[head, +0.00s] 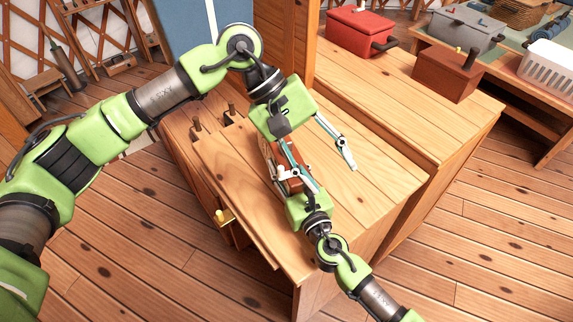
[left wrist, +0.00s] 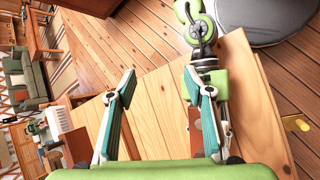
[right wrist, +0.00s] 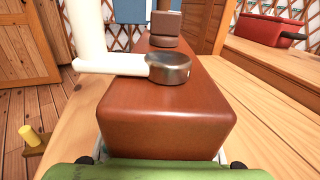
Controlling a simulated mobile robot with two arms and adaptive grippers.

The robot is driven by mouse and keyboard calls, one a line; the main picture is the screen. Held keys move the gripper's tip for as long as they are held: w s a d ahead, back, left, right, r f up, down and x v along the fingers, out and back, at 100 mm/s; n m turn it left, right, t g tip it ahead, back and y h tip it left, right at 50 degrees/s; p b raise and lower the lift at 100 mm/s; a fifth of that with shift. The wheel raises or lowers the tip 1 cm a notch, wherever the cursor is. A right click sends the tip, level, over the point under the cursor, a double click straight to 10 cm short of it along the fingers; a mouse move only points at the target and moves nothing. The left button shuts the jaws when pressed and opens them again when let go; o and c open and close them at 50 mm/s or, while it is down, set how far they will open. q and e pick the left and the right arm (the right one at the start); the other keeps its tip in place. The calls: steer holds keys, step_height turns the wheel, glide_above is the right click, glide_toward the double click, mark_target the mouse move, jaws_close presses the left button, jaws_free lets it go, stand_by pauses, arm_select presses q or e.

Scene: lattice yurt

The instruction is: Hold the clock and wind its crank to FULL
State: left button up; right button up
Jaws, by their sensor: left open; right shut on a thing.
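The clock is a reddish-brown wooden box (right wrist: 165,118), large in the right wrist view. A crank with a metal hub (right wrist: 168,68) sits on it; its white arm (right wrist: 112,65) points left to an upright white handle (right wrist: 85,30). In the head view the clock (head: 292,184) is partly hidden by the grippers. My right gripper (head: 290,178) is shut on the clock above the table. My left gripper (head: 325,168) is open and empty beside it; its spread fingers also show in the left wrist view (left wrist: 160,85). I see no dial or FULL mark.
The wooden table (head: 370,185) has free room to the right. Small pegs (head: 228,113) stand at its left. A red box (head: 358,30), a brown box (head: 447,75), a grey case (head: 465,30) and a white basket (head: 548,68) are at the back right. A yellow knob (head: 224,215) sticks out at the front left.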

mark_target(281, 167)
arm_select(q)
steer(key=w+a+t+y, duration=0.1)
steer(key=w+a+y, duration=0.1)
steer(key=w+a+t+y, duration=0.1)
steer(key=w+a+y, duration=0.1)
steer(key=a, duration=0.1)
steer(key=w+a+t+y, duration=0.1)
steer(key=w+a+y, duration=0.1)
steer(key=a+y, duration=0.1)
steer(key=shift+w+a+m+t, duration=0.2)
steer(key=shift+m+t, duration=0.1)
steer(key=shift+m, duration=0.1)
steer(key=shift+f, duration=3.45)
steer(key=c, duration=1.2)
steer(key=shift+c, duration=0.2)
